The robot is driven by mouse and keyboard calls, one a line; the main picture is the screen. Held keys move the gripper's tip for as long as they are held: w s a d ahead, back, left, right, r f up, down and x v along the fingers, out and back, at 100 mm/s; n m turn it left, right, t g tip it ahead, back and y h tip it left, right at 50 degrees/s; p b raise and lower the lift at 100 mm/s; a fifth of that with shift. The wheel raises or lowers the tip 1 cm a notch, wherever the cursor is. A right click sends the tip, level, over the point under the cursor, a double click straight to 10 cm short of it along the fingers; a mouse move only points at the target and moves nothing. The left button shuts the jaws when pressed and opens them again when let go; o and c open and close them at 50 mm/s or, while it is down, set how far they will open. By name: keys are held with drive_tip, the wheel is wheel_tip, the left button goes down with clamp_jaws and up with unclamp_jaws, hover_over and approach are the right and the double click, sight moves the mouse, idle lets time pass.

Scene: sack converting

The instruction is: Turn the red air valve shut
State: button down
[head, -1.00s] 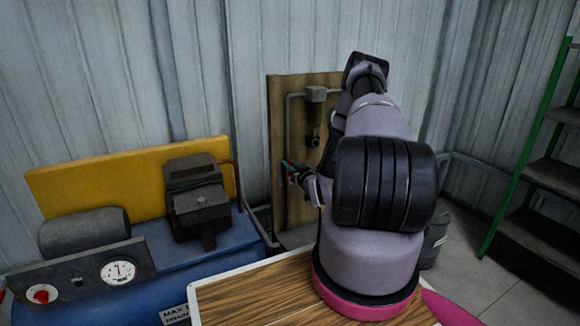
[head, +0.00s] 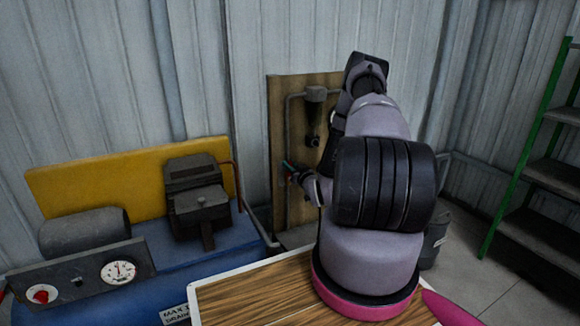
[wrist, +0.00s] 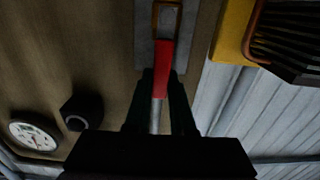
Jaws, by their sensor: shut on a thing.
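The red air valve handle (wrist: 164,62) shows in the wrist view as a flat red bar, upright in the picture, with a brass-coloured loop at its top end and a grey pipe below it. My gripper (wrist: 163,80) has its two dark fingers on either side of the red bar and is shut on it. In the head view my gripper (head: 290,169) is at the pipe on the brown board, left of my arm. The handle is hardly visible there, hidden by the fingers.
The brown board (head: 276,130) carries grey pipes and a dark fitting (head: 314,141). A blue compressor tank (head: 228,252) with a gauge (head: 118,272) and a red knob (head: 41,294) stands left. Green shelving (head: 520,155) stands right. A wooden tabletop (head: 250,290) lies in front.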

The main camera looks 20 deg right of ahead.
drive_tip(key=shift+d, duration=0.1)
idle(0.3)
drive_tip(key=d+f+m, duration=0.6)
drive_tip(key=f+m, duration=0.1)
drive_tip(key=m, duration=1.1)
drive_tip(key=shift+d, duration=0.25)
drive_tip(key=shift+f, duration=0.1)
idle(0.4)
drive_tip(key=c, duration=0.8)
unclamp_jaws()
drive_tip(key=shift+w, duration=0.1)
drive_tip(key=shift+o, duration=0.2)
drive_tip(key=s, duration=1)
drive_tip(key=shift+s+d, duration=0.2)
drive_tip(key=shift+s, duration=0.2)
